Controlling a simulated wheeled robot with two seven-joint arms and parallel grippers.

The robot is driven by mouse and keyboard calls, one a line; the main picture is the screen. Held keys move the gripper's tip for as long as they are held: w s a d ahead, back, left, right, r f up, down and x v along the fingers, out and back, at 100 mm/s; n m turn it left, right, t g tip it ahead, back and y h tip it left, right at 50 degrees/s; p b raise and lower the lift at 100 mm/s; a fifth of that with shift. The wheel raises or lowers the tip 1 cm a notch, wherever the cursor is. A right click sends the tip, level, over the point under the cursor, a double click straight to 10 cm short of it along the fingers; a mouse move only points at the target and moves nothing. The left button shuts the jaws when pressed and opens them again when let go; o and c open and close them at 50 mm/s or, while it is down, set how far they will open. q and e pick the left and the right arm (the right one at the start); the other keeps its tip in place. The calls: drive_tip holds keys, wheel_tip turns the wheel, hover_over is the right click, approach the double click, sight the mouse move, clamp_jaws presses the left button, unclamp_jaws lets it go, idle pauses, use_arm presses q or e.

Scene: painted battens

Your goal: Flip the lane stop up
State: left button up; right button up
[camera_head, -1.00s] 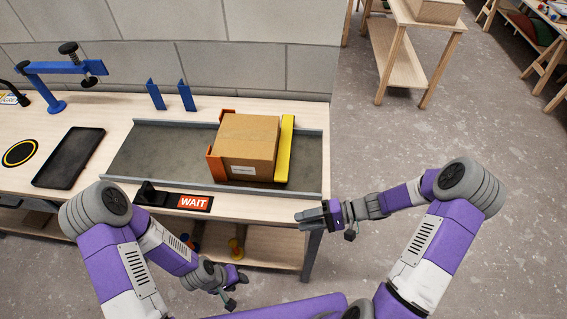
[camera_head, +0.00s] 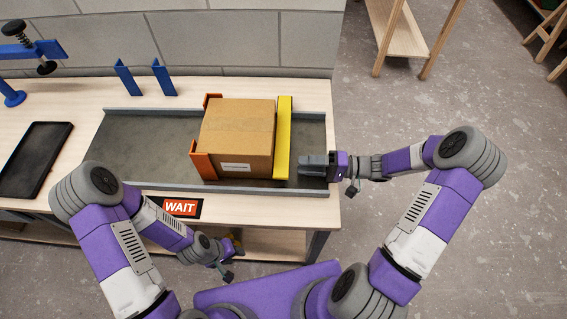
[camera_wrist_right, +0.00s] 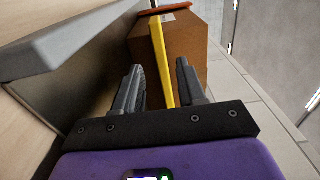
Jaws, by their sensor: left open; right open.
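A yellow bar (camera_head: 284,137), which looks like the lane stop, stands across the grey lane (camera_head: 153,147) against the right side of a cardboard box (camera_head: 238,130). My right gripper (camera_head: 303,166) is open and empty at the lane's right end, just right of the bar's near part, its fingers pointing left. In the right wrist view the bar (camera_wrist_right: 162,60) lies ahead between the open fingers (camera_wrist_right: 158,68), with the box behind it; whether they touch it I cannot tell. My left gripper (camera_head: 228,271) is open, low in front of the bench.
An orange bracket (camera_head: 203,161) stands at the box's left. A red WAIT sign (camera_head: 181,207) is at the bench's front edge. Low rails (camera_head: 230,188) run along the lane. A black tray (camera_head: 36,158) and blue uprights (camera_head: 164,78) stand left. Floor right of the bench is open.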

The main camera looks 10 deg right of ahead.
sight(284, 164)
drive_tip(key=x, duration=0.6)
drive_tip(key=shift+s+a, duration=0.1)
drive_tip(key=shift+a, duration=0.2)
clamp_jaws()
